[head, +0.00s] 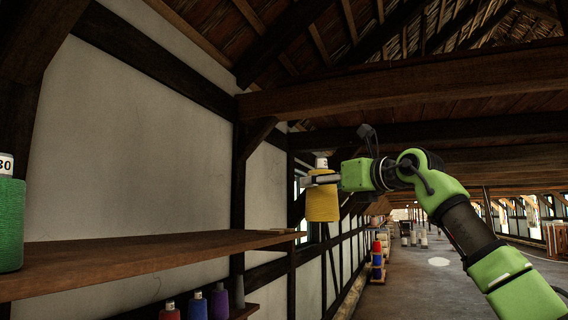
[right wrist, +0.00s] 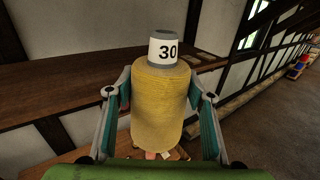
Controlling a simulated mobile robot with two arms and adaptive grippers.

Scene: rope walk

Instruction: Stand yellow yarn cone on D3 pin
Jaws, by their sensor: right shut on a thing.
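The yellow yarn cone (head: 322,204) hangs upright in my right gripper (head: 318,180), in the air just past the right end of the upper shelf. In the right wrist view the yellow yarn cone (right wrist: 160,105) sits between the two fingers of the right gripper (right wrist: 161,100), with a grey and white top marked 30. The fingers are shut on its sides. No D3 pin can be made out in either view. My left gripper is not in view.
A wooden shelf (head: 140,258) runs along the white wall, with a green cone (head: 10,222) at its near left end and its middle bare. Red, blue and purple cones (head: 219,303) stand on a lower shelf. The walkway floor (head: 420,280) at the right is open.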

